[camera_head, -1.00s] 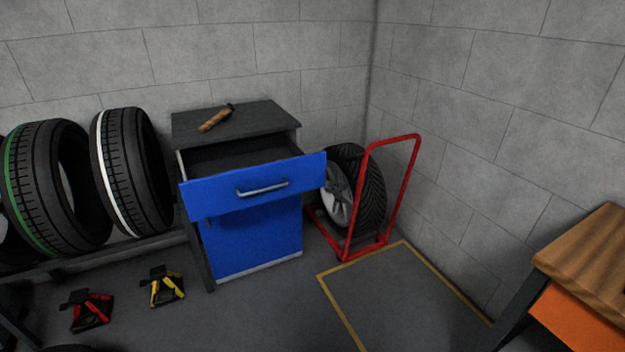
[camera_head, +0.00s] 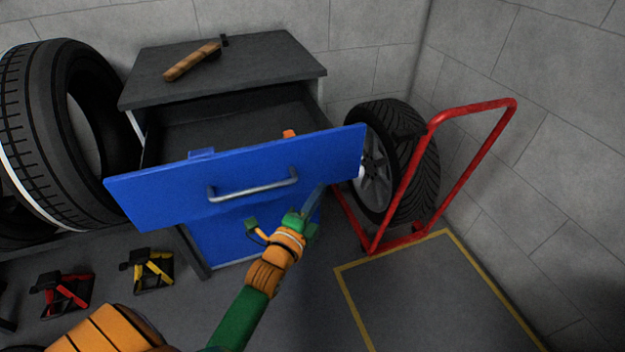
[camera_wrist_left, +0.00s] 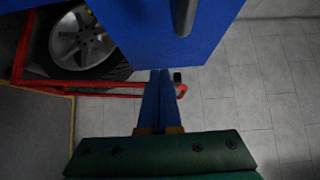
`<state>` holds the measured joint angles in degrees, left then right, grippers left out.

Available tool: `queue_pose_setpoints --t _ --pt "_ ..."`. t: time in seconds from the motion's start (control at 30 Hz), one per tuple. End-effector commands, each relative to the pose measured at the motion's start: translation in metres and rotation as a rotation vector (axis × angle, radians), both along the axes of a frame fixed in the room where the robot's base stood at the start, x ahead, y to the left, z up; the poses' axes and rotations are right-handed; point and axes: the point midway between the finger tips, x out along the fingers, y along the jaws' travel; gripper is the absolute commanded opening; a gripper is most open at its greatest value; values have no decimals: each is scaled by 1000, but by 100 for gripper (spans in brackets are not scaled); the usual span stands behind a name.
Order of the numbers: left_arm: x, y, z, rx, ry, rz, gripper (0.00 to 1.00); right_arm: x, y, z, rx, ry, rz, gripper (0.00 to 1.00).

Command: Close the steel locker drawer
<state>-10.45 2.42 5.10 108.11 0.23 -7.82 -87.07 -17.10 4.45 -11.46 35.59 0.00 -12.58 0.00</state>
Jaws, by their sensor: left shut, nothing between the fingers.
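The steel locker (camera_head: 225,75) has a grey top, and its blue-fronted drawer (camera_head: 150,195) is pulled well out, with its inside showing. A silver bar handle (camera_head: 253,188) crosses the drawer front. My left gripper (camera_head: 317,197) is shut and empty, in front of the drawer's lower right part. In the left wrist view its closed blue fingers (camera_wrist_left: 160,95) point toward the blue drawer front (camera_wrist_left: 150,30), with the dark handle (camera_wrist_left: 184,15) close above. I cannot tell whether the fingertips touch the front. My right gripper is not in view.
A hammer (camera_head: 195,60) lies on the locker top. A red trolley (camera_head: 470,180) with a wheel (camera_head: 400,165) stands right of the locker. Tyres (camera_head: 60,130) stand at the left. Red (camera_head: 62,290) and yellow (camera_head: 150,270) jack stands are on the floor.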

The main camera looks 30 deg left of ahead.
Motion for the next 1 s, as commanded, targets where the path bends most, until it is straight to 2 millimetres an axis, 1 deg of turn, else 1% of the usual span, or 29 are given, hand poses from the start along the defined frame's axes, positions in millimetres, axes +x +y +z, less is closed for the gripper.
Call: queue_pose_setpoints --t 0.03,0.1,0.2,0.3,0.43,0.83,1.0 --pt "11 1 -1 -2 -3 0 0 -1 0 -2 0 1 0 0" --pt "23 5 -1 2 -1 -1 0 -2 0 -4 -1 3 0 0" --pt "32 19 -1 2 0 0 0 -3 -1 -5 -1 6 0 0" --pt "39 27 -1 0 1 -1 0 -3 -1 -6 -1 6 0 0" --pt "43 31 -1 -1 1 0 0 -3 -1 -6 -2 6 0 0" --pt "44 33 -2 -2 1 0 0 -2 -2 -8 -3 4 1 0" --pt "55 40 -4 0 1 0 0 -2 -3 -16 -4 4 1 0"
